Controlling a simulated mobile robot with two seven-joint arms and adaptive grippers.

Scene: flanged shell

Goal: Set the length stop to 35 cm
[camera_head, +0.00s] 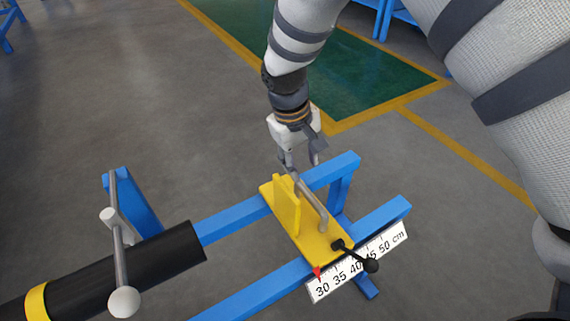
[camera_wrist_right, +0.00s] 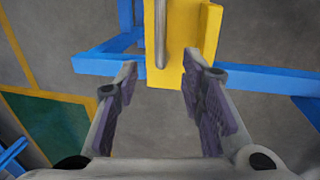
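The yellow length stop (camera_head: 316,235) sits across two blue rails, with an upright yellow plate and a grey bar handle (camera_head: 312,205). Its red pointer (camera_head: 317,272) is near the 30 mark of the white cm scale (camera_head: 358,263); the 35 mark lies further right. My right gripper (camera_head: 300,162) is above the stop's far end, by the handle. In the right wrist view its fingers (camera_wrist_right: 160,68) are apart, with the yellow stop (camera_wrist_right: 170,62) beyond and between the tips. My left gripper is not in view.
A black cylinder (camera_head: 150,268) with a yellow band lies at the left of the blue rails (camera_head: 232,220). A grey bar clamp (camera_head: 118,240) stands over it. The grey floor around the frame is clear, with a green yellow-edged area (camera_head: 370,75) behind.

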